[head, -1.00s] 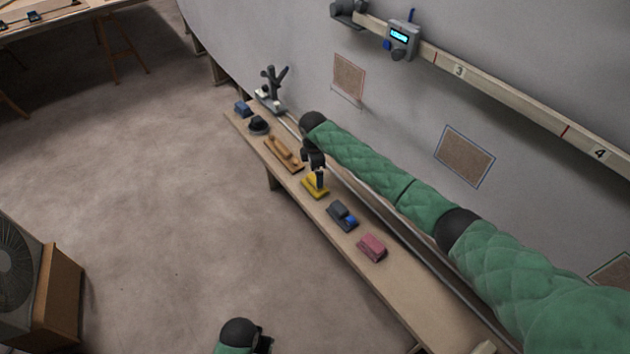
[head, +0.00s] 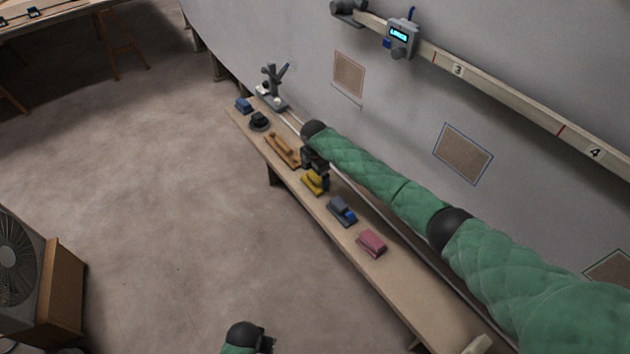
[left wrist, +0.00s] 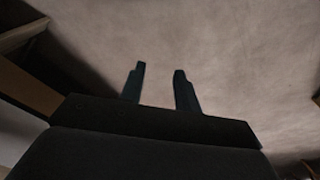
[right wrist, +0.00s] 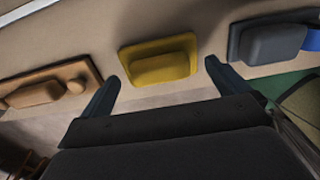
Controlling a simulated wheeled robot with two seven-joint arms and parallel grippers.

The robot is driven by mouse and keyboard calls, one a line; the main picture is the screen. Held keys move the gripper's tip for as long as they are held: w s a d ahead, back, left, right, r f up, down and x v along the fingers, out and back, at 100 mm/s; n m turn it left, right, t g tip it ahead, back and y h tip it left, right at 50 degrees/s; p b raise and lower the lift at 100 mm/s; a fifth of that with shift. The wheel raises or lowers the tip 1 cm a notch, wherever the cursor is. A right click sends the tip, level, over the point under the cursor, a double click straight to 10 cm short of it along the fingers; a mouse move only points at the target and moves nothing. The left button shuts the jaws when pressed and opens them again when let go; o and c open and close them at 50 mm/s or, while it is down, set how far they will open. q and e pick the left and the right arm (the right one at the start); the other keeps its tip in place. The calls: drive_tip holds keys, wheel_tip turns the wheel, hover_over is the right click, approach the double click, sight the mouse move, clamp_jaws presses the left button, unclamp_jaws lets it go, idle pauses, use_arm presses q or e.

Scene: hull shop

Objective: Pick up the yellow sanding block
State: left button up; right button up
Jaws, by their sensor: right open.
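The yellow sanding block (head: 312,184) lies on the narrow bench between a wooden sanding tool and a grey-blue block. My right gripper (head: 318,181) is open at the block's wall side in the head view. In the right wrist view the yellow block (right wrist: 160,60) lies just beyond the two spread fingers (right wrist: 162,79), between their lines, with nothing held. My left gripper (left wrist: 158,68) is open and empty over bare floor; only its dark wrist (head: 246,338) shows at the bottom of the head view.
The wooden tool (head: 283,150) and grey-blue block (head: 341,211) flank the yellow block closely. A pink block (head: 372,243) lies farther along the bench (head: 410,290). The grey hull wall (head: 400,120) rises behind. A fan (head: 15,255) stands at left; the floor between is clear.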

sight(315, 176)
wheel_tip(315, 176, down, 4)
drive_tip(key=shift+r+p, duration=0.25)
drive_tip(key=shift+p, duration=0.2)
use_arm(q)
drive_tip(key=f, duration=0.1)
drive_tip(key=s+f, duration=0.1)
drive_tip(key=f, duration=0.2)
drive_tip(key=shift+s+a+f, duration=0.2)
drive_tip(key=shift+a+f, duration=0.15)
use_arm(e)
drive_tip(key=shift+d, duration=0.1)
drive_tip(key=shift+c, duration=0.4)
drive_tip(key=c, duration=0.6)
drive_tip(key=shift+o, duration=0.2)
drive_tip(key=shift+w+r, duration=0.1)
